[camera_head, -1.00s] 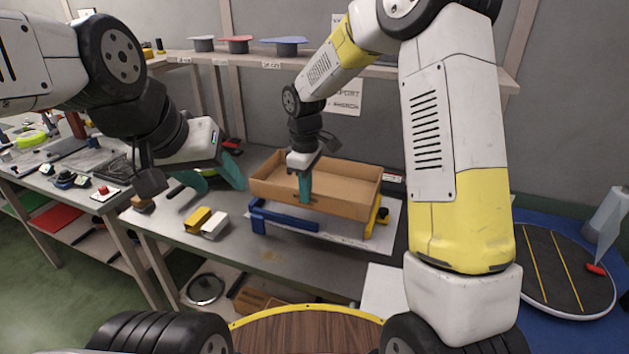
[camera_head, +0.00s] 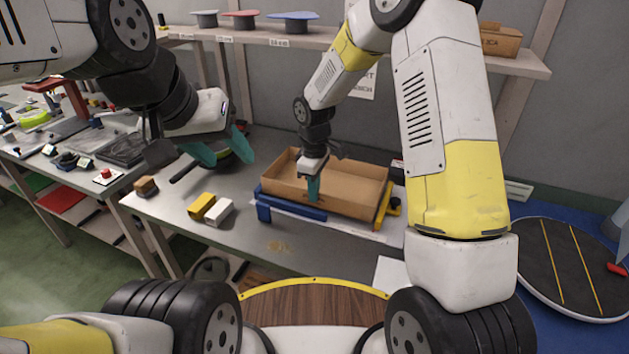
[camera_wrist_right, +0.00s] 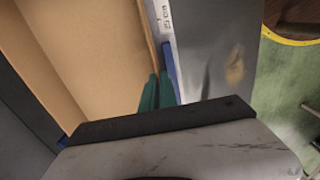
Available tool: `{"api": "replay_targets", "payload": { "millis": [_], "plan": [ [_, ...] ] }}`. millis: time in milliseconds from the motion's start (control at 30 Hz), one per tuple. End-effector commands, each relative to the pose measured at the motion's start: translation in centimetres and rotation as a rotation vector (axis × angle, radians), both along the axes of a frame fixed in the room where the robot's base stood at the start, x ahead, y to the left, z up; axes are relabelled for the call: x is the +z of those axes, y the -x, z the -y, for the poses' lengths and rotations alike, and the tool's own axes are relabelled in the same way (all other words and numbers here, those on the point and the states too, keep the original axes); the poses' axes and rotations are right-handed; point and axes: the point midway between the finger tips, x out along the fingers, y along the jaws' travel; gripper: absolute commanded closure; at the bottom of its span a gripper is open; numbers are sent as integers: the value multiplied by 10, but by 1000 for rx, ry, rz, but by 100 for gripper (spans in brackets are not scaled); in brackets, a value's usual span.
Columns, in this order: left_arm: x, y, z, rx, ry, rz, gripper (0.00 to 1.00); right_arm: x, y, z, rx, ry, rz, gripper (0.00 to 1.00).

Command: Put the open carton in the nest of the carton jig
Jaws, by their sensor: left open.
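The open carton (camera_head: 345,202) is a shallow brown tray, empty inside. It sits low between the blue guide (camera_head: 290,208) and yellow guide (camera_head: 384,208) of the carton jig and looks about level. Whether its bottom rests fully on the nest is hidden. My right gripper (camera_head: 313,190) is at the carton's front wall, its teal fingers shut on that wall. In the right wrist view the fingers (camera_wrist_right: 158,92) are close together at the wall of the carton (camera_wrist_right: 95,55). My left gripper (camera_head: 222,150) is open and empty, above the bench left of the carton.
A yellow block (camera_head: 202,206) and a white block (camera_head: 219,213) lie on the bench (camera_head: 255,235) left of the jig. A brown block (camera_head: 145,186) is farther left. A shelf (camera_head: 400,51) runs above the back.

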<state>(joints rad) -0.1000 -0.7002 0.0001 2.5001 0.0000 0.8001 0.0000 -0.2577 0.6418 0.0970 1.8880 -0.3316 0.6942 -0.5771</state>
Motion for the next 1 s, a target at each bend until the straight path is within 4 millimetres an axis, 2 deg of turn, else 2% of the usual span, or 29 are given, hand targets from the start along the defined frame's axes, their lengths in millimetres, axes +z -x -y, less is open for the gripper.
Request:
{"api": "replay_targets", "payload": {
  "millis": [33, 133, 467, 600, 900, 1000],
  "plan": [
    [0, 0, 0, 0, 0, 0, 49, -9, 1, 0, 1, 1, -3, 100],
    [0, 0, 0, 0, 0, 0, 49, -20, 0, 0, 1, 1, 0, 100],
    [0, 0, 0, 0, 0, 0, 49, -23, 0, 0, 0, 0, 0, 100],
    [0, 0, 0, 0, 0, 0, 49, -23, 0, 0, 0, 0, 0, 75],
    [0, 0, 0, 0, 0, 0, 49, -22, 0, 0, 0, 0, 0, 75],
    [0, 0, 0, 0, 0, 0, 49, -16, -1, 0, 0, -1, 3, 75]
  ]
}}
